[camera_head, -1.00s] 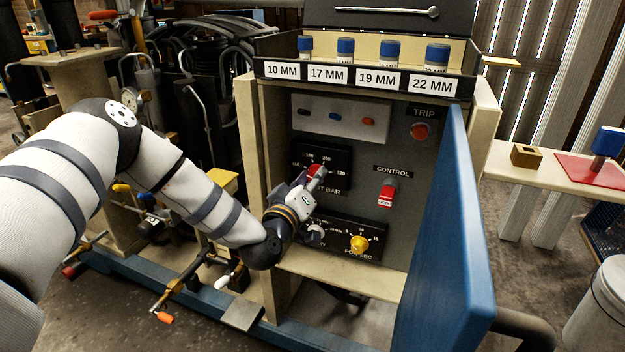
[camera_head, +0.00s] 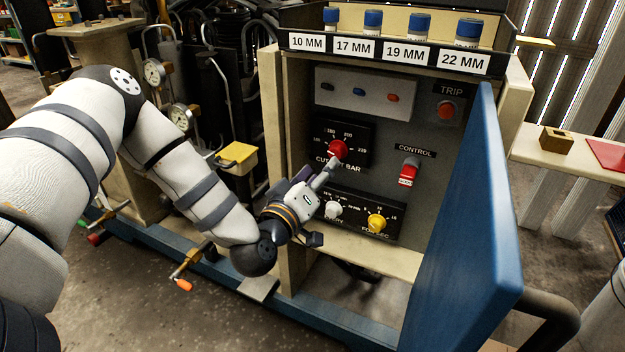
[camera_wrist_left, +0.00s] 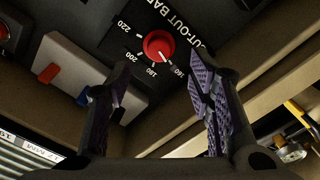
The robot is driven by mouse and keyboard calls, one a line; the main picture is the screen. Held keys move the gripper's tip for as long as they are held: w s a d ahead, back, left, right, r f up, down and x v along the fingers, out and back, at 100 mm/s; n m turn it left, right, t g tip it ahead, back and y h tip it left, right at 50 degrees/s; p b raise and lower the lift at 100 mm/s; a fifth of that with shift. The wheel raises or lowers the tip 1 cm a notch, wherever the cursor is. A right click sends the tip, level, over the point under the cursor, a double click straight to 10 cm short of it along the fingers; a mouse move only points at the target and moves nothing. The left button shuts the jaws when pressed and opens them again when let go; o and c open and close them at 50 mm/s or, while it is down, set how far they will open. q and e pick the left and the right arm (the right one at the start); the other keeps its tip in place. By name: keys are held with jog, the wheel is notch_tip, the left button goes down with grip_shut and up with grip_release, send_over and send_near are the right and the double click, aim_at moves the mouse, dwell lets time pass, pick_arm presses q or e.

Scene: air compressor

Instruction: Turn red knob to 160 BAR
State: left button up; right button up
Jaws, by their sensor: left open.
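The red knob (camera_head: 337,150) sits on the black CUT-OUT BAR dial plate (camera_head: 356,133) inside the open cabinet. In the left wrist view the red knob (camera_wrist_left: 158,46) appears beyond my fingers, with its white pointer mark directed toward the 160 label, as far as I can tell. The 180, 200 and 220 labels also show there. My left gripper (camera_head: 328,172) is just below and in front of the knob in the head view. In the left wrist view, its two fingers (camera_wrist_left: 160,85) are spread with nothing between them, and the knob appears apart from them. My right gripper is out of view.
A white knob (camera_head: 333,210) and a yellow knob (camera_head: 376,222) sit below the dial. A red control switch (camera_head: 408,172) and the trip button (camera_head: 446,110) are to its right. The blue cabinet door (camera_head: 462,215) stands open on the right.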

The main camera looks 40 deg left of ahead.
pick_arm(q)
jog(key=v, duration=0.4)
jog(key=shift+s+d, duration=0.1)
jog(key=shift+s, duration=0.3)
jog(key=s+d+f+m+g+h+p, duration=0.45)
jog(key=s+d+f+g+h, duration=0.2)
jog(key=s+d+f, duration=0.35)
jog(key=s+d+f+m+g+p, duration=0.1)
jog(key=s+d+f+m+g, duration=0.15)
jog(key=s, duration=0.45)
jog(key=s+d+f+m+g+p, duration=0.1)
jog(key=s+d+f+g, duration=0.1)
jog(key=s+f+g, duration=0.3)
jog(key=s+a+r+m+g+y+p, duration=0.1)
jog(key=s+g, duration=0.2)
jog(key=s, duration=0.7)
jog(key=s+a+r+m+g+y+p, duration=0.1)
jog(key=s+a+r+g, duration=0.1)
jog(key=s, duration=0.8)
jog(key=shift+m+g+p, duration=0.4)
jog(key=shift+g, duration=0.2)
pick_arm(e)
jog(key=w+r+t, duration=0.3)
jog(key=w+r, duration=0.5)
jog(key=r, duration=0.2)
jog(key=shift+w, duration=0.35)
